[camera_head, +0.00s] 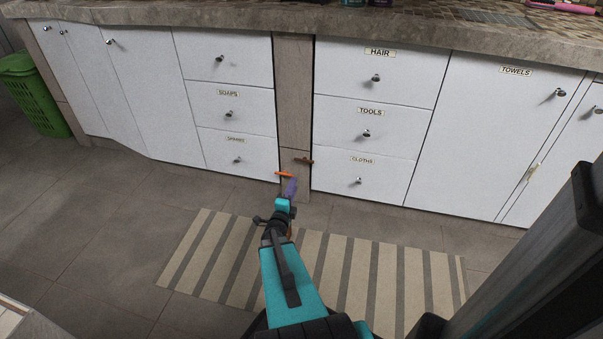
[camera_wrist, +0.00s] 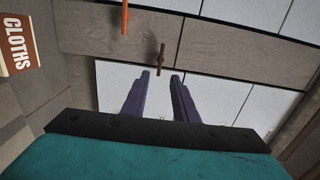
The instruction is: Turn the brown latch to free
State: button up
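The brown latch (camera_head: 303,161) is a small bar, lying roughly sideways on the low grey-brown panel between the two drawer stacks. It also shows in the wrist view (camera_wrist: 162,60), just beyond my fingertips and about in line with the gap between them. My gripper (camera_head: 291,184) reaches low in front of that panel, below and left of the brown latch. In the wrist view its two purple fingers (camera_wrist: 160,76) are apart with nothing between them. I see no contact with the latch.
An orange bar (camera_head: 284,174) sits on the same panel, left of the brown latch and close to my gripper; it shows in the wrist view (camera_wrist: 125,17). White drawers flank the panel. A striped mat (camera_head: 395,270) lies on the floor. A green basket (camera_head: 35,95) stands far left.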

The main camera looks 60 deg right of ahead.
aim_at(304, 160)
jog(key=shift+s+d, duration=0.15)
jog(key=shift+s, duration=0.05)
jog(key=shift+d, duration=0.1)
jog(key=b+x, duration=0.3)
jog(key=x, duration=1)
jog(key=shift+d+b, duration=0.3)
jog(key=shift+b, duration=0.05)
jog(key=shift+w, duration=0.1)
